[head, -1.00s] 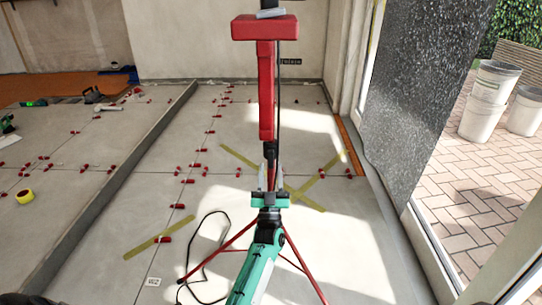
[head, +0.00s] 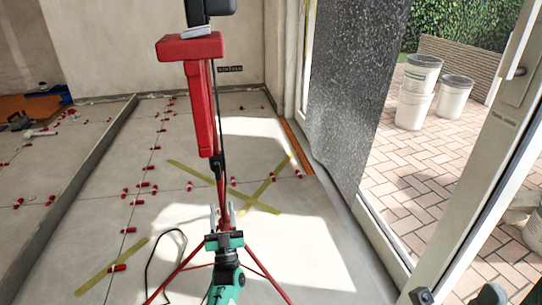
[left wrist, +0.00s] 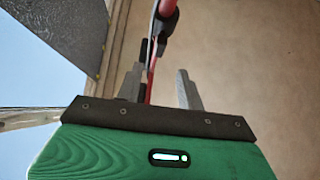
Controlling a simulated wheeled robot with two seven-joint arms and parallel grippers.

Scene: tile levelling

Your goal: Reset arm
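My left gripper (head: 222,218) reaches in from the bottom middle of the head view on a green arm. Its two grey fingers stand apart, around or just in front of the red stand's thin pole. The left wrist view also shows the gripper (left wrist: 158,88) with spread fingers and the red pole (left wrist: 153,60) appearing between them. I cannot tell whether the fingers touch it. The red tripod stand (head: 202,110) is upright, with a wide red head and a black part on top, cut off by the frame. My right gripper does not show clearly.
Grey floor tiles (head: 80,215) carry many red levelling clips and yellow tape (head: 262,190) crossed on the floor. A black cable (head: 165,240) lies left of the stand. A speckled dark slab (head: 350,90) leans by the open door at right. White buckets (head: 415,95) stand on the paving outside.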

